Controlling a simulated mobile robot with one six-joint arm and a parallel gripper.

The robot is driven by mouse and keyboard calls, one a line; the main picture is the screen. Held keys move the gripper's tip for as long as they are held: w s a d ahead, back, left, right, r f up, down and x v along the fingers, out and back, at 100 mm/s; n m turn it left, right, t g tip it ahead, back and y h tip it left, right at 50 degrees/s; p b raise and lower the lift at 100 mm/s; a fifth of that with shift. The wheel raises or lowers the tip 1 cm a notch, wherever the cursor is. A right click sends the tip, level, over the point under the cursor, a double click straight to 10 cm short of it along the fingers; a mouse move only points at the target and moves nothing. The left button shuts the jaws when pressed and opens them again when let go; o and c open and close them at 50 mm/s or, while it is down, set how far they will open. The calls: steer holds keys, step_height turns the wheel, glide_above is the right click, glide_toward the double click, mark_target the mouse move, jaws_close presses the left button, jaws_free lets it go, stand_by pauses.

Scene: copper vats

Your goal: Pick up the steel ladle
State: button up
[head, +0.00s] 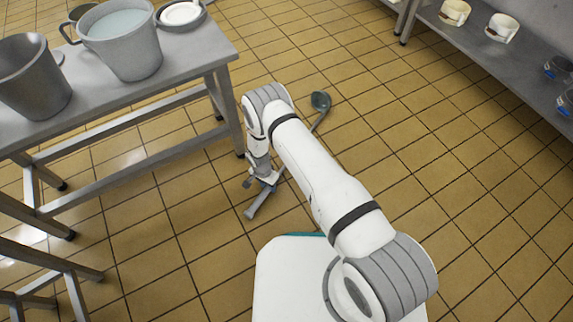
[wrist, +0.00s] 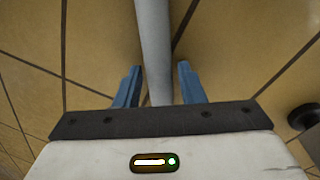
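The steel ladle (head: 320,106) lies on the tiled floor beside the table in the head view, its dark bowl away from me and its handle running back toward me. My arm hides the middle of the handle. My gripper (head: 262,182) points down over the handle, near its end. In the wrist view the handle (wrist: 153,45) runs between the two blue fingers of my gripper (wrist: 157,85). The fingers are open, with a gap on each side of the handle. I cannot tell how far the fingertips are above the floor.
A metal table (head: 195,45) stands at left, close to my gripper, with a grey bucket (head: 35,85) and a liquid-filled bucket (head: 130,50) on it. A low shelf (head: 480,52) with white containers is at upper right. The floor between is clear.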

steer(key=shift+f, duration=0.15)
steer(key=shift+c, duration=0.3)
jaws_close()
step_height(320, 180, up, 17)
steer(key=p, duration=0.8)
